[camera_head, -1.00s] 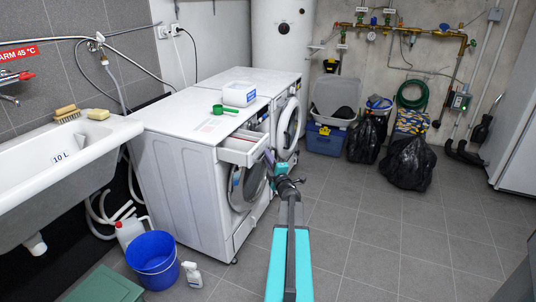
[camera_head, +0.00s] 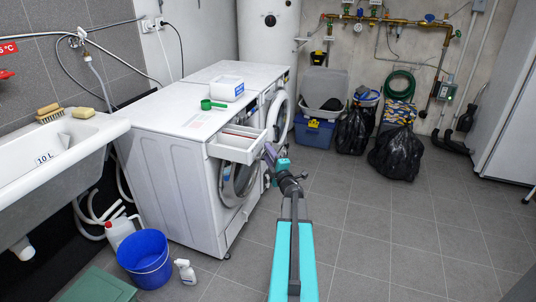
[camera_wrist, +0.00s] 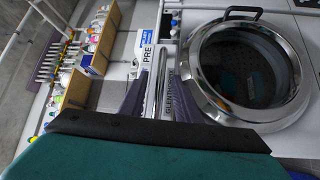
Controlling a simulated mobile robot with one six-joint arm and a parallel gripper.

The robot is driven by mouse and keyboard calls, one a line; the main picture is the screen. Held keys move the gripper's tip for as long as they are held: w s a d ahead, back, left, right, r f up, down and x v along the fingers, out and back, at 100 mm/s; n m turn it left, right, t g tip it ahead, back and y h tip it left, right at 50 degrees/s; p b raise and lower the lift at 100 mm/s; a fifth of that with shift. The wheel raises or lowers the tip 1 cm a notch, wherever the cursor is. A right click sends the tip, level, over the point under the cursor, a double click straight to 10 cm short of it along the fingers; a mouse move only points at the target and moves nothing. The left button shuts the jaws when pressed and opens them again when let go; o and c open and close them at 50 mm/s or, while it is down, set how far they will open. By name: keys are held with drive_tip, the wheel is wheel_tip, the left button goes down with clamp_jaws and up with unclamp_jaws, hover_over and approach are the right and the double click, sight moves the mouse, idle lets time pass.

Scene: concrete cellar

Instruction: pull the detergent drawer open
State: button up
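The near white washing machine (camera_head: 170,185) has its detergent drawer (camera_head: 236,150) standing well out of its front at the top, with its open compartments showing. My gripper (camera_head: 268,155) is at the drawer's front. In the wrist view its two dark purple fingers (camera_wrist: 156,95) lie on either side of the pale drawer front (camera_wrist: 155,85), and I read them as shut on it; the exact contact is hard to see. A label reading PRE (camera_wrist: 147,48) shows beside it. The machine's round door (camera_wrist: 248,65) is closed, to the right in the wrist view.
A green scoop (camera_head: 212,104) and a white tub (camera_head: 226,88) stand on the machine tops. A blue bucket (camera_head: 146,258) and spray bottle (camera_head: 185,271) are on the floor at left. Black bags (camera_head: 402,153) stand at the back. The tiled floor at right (camera_head: 400,230) is clear.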

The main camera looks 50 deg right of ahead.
drive_tip(key=shift+a, duration=0.2)
drive_tip(key=b+v, duration=0.1)
drive_tip(key=v, duration=1.2)
drive_tip(key=shift+s, duration=0.35)
drive_tip(key=shift+w+a, duration=0.1)
drive_tip(key=shift+a, duration=0.05)
idle(0.4)
